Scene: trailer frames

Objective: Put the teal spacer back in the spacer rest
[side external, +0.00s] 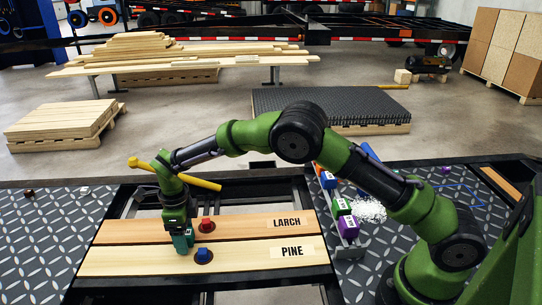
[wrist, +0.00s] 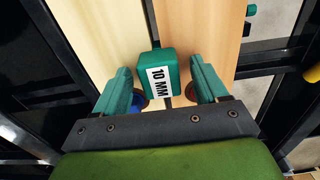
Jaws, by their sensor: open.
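The teal spacer (wrist: 157,75), labelled 10 MM, stands at the seam between the pale PINE board (side external: 130,262) and the browner LARCH board (side external: 130,231). In the wrist view my gripper (wrist: 162,84) is open, with one finger on each side of the spacer and a visible gap on both sides. In the side view my gripper (side external: 182,238) is low over the seam, and its fingers and the spacer are hard to tell apart. The spacer rest (side external: 352,247) is a grey holder at right, holding blue, green and purple labelled blocks.
A red knob (side external: 207,225) is on the larch board and a blue knob (side external: 203,255) on the pine board, both close right of my gripper. Diamond-plate deck (side external: 40,235) flanks the dark frame.

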